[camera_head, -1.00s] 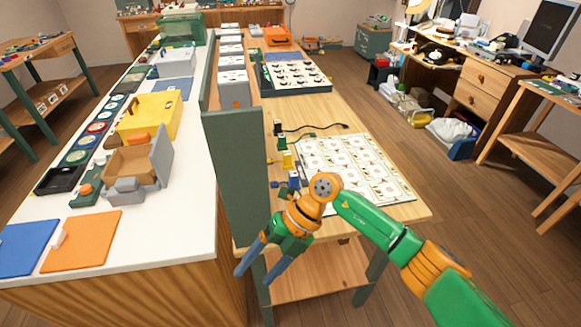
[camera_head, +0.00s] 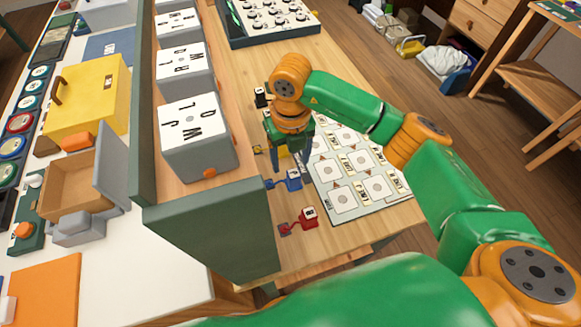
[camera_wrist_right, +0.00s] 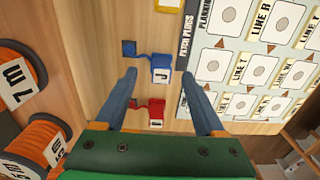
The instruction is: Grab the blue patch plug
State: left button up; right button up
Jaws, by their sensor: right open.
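The blue patch plug (camera_head: 293,180) lies on the wooden table beside the left edge of the planning sheet. In the right wrist view the blue plug (camera_wrist_right: 161,68) has a white lettered label, and a short cord joins it to a small blue piece at its left. My right gripper (camera_head: 290,168) points down over the table near the blue plug. In the wrist view its two fingers (camera_wrist_right: 166,88) are wide apart, with the blue plug between and just beyond the tips. Nothing is held. My left gripper is not in view.
A red plug (camera_head: 309,217) lies closer to the table's front edge; it also shows in the wrist view (camera_wrist_right: 156,108). The planning sheet (camera_head: 345,200) lies right of the plugs. A green divider (camera_head: 215,235) and white-faced lettered boxes (camera_head: 195,130) stand to the left.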

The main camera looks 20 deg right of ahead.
aim_at(293, 171)
jog(key=f, duration=0.3)
jog(key=f+p, duration=0.1)
jog(key=shift+s+d+f, duration=0.2)
jog(key=shift+s, duration=0.2)
jog(key=shift+w+f, duration=0.15)
jog(key=shift+f, duration=0.1)
grip_shut()
jog(key=shift+r, duration=0.15)
